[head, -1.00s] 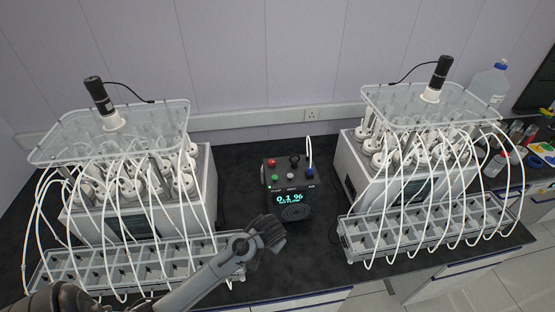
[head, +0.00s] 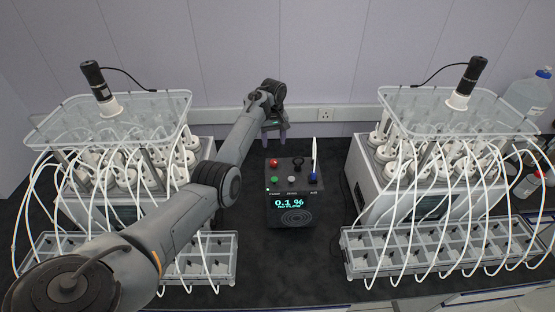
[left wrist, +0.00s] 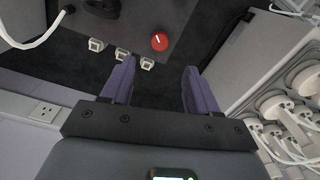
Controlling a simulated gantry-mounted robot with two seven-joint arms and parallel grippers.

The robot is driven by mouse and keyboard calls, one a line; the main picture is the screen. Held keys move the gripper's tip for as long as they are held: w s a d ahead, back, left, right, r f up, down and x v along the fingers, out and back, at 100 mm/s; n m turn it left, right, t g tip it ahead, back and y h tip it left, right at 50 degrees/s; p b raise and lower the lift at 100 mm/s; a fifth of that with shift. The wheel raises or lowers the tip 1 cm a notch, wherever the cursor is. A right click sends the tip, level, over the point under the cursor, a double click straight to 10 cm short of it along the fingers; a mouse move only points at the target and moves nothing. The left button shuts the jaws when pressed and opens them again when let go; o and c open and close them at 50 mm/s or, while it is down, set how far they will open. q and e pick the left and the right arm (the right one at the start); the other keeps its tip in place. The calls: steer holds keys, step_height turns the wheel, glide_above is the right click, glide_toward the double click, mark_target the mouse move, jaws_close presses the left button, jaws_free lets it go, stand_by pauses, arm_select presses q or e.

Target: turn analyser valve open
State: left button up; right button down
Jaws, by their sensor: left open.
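The analyser (head: 292,203) is a dark box in the middle of the bench, its lit display reading 0.1 %. On its top are a red knob (head: 273,162) at the back left, a black knob (head: 298,161) and a blue part (head: 313,177) with a white tube. The red knob (left wrist: 160,41) shows a white mark in the left wrist view. Which control is the valve I cannot tell for sure. My left gripper (head: 274,133) is behind the analyser, apart from the red knob. Its purple fingers (left wrist: 158,75) are open with nothing between them. My right gripper is not in view.
A reactor unit with many white tubes stands on each side, the left (head: 112,125) and the right (head: 455,115). A tray (head: 360,240) sits before the right one. White ports (left wrist: 147,62) project from the analyser's back. A wall socket (head: 325,114) is behind.

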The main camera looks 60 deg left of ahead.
mark_target(274, 162)
arm_select(q)
step_height(274, 162, down, 9)
steer(key=shift+f, duration=0.75)
steer(key=c, duration=1)
steer(key=shift+c, duration=0.2)
